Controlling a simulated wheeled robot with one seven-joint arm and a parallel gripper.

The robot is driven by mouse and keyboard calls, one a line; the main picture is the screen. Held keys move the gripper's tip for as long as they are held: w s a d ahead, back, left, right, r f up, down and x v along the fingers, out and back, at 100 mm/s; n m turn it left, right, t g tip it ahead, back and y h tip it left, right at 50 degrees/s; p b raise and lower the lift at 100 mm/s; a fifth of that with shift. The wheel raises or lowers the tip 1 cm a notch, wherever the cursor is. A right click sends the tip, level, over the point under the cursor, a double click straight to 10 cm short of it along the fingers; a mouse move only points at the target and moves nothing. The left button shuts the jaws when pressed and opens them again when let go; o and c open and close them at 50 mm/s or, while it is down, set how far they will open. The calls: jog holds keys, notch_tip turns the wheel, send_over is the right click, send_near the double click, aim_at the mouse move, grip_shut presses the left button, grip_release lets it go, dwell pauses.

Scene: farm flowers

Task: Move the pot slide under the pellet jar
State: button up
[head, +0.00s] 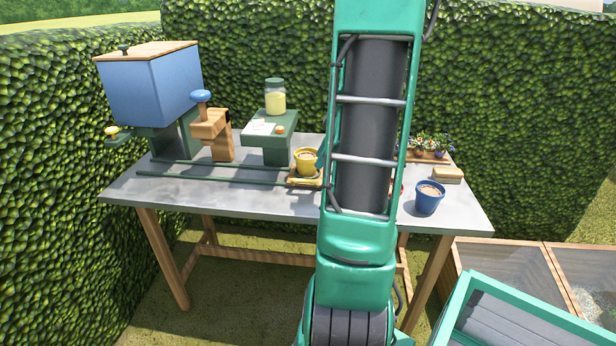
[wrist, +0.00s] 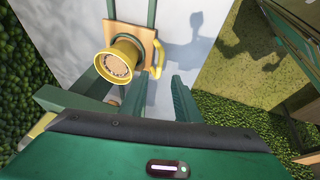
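The pot slide (head: 291,182) is a small wooden carriage at the right end of two green rails, with a yellow pot (head: 306,163) of soil on it. In the wrist view, the slide's wooden plate (wrist: 150,35) has a yellow handle (wrist: 158,58) on its right side. The pellet jar (head: 275,103), clear with pale yellow contents and a green lid, stands on a green stand behind the rails, left of the slide. My gripper (wrist: 125,104) is open and empty, its fingers just short of the pot and handle. In the head view my arm hides it.
A blue hopper (head: 150,92) and a wooden press with a blue knob (head: 201,96) stand farther left along the green rails (head: 225,180). A blue pot (head: 429,198), a wooden block (head: 447,174) and a flower tray (head: 431,155) are on the right of the table.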

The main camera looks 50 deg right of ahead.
aim_at(311, 181)
jog(key=x, duration=0.9)
jog(key=shift+f, duration=0.2)
grip_shut()
